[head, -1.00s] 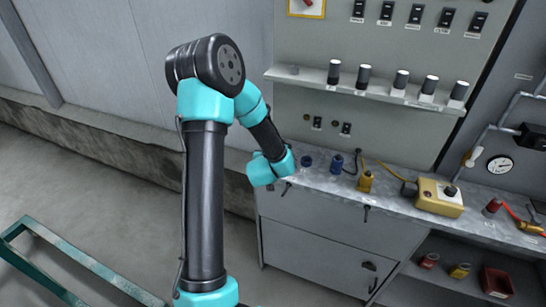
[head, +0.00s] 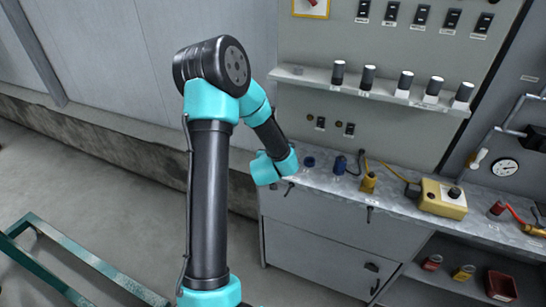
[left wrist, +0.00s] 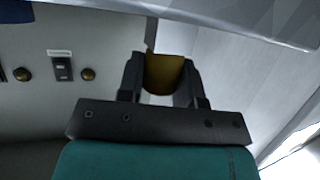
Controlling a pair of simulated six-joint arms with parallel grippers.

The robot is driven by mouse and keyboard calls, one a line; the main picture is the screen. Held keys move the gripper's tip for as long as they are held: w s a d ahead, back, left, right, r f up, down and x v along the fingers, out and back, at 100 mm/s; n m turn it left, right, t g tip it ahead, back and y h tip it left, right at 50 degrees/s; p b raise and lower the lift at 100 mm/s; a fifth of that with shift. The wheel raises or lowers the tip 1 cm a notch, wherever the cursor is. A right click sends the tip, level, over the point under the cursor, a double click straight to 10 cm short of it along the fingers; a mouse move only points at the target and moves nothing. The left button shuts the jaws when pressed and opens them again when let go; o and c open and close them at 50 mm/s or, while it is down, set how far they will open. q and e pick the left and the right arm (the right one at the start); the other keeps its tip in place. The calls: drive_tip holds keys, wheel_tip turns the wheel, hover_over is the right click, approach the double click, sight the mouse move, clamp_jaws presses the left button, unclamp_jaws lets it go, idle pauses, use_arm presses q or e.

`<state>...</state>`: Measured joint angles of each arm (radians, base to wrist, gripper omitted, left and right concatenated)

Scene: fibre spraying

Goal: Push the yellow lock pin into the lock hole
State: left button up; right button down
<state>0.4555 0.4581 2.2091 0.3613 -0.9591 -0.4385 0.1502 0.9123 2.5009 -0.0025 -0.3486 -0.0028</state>
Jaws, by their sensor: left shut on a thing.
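My left gripper (left wrist: 163,80) is shut on a dark yellow piece, which looks like the yellow lock pin (left wrist: 164,72), in the left wrist view. Only part of the pin shows between the two dark fingers. In the head view my left arm reaches to the left end of the grey workbench, and its turquoise wrist hides the gripper and the pin. I cannot make out the lock hole in either view. My right gripper is not in view.
The workbench (head: 330,188) carries blue connectors (head: 340,165), a yellow connector (head: 369,181) and a yellow box (head: 443,198) with a cable. A shelf (head: 385,93) with several black-and-white knobs is above. A green frame (head: 85,262) stands on the floor at left.

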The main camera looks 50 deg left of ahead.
use_arm(q)
drive_tip(key=c, duration=0.3)
